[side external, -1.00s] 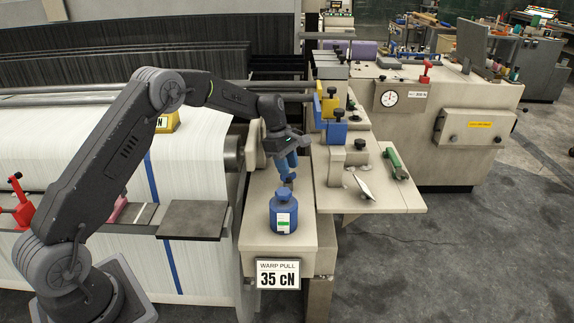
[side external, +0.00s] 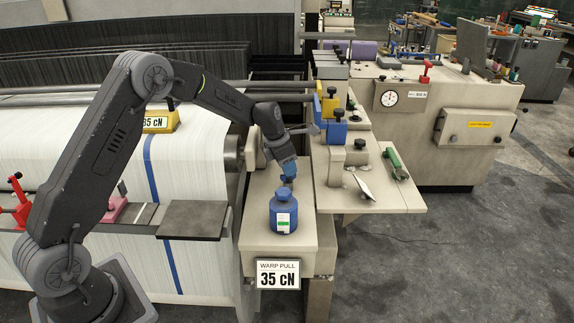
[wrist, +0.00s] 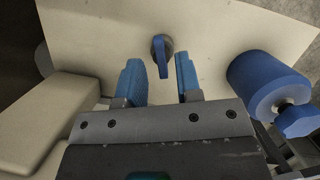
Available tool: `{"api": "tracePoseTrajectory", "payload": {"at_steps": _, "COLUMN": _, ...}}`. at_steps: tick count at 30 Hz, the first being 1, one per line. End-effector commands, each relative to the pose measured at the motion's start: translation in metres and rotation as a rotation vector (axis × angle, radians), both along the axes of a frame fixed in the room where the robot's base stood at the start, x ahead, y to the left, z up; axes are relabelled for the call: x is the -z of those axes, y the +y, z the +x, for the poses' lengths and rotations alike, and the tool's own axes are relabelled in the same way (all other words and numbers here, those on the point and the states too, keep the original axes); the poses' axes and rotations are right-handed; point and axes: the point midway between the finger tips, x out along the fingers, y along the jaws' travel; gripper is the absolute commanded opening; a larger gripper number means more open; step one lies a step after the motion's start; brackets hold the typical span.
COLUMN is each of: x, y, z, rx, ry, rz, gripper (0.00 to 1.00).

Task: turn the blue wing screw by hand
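The blue wing screw (wrist: 162,50) stands out of the pale beige surface at the top middle of the wrist view. Its upright flat wing shows nearly edge-on over a dark round base. In the side view, the screw (side external: 289,179) is a small dark blue shape just below my fingers, partly hidden. My gripper (wrist: 158,62) has two blue fingers, open and apart with nothing between them. The screw is just beyond the fingertips, roughly in line with the gap. My gripper (side external: 287,167) points down at the screw in the side view. I cannot tell whether they touch.
A blue canister (side external: 284,213) stands in front of my gripper, and it is close to the right finger in the wrist view (wrist: 262,82). A beige block (wrist: 62,118) lies left of the fingers. Yellow and blue blocks (side external: 334,130) stand at right.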

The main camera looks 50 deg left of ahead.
Motion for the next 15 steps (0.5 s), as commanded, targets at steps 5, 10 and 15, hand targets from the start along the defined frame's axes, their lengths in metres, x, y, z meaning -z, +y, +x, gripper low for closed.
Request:
{"api": "tracePoseTrajectory", "payload": {"at_steps": 5, "x": 0.002, "y": 0.000, "z": 0.000, "rx": 0.001, "ry": 0.000, "rz": -0.001, "gripper": 0.32}}
{"api": "tracePoseTrajectory", "payload": {"at_steps": 10, "x": 0.010, "y": 0.000, "z": 0.000, "rx": 0.001, "ry": 0.001, "rz": 0.000, "gripper": 0.32}}
{"api": "tracePoseTrajectory", "payload": {"at_steps": 15, "x": 0.019, "y": 0.000, "z": 0.000, "rx": 0.003, "ry": 0.001, "rz": -0.001, "gripper": 0.32}}
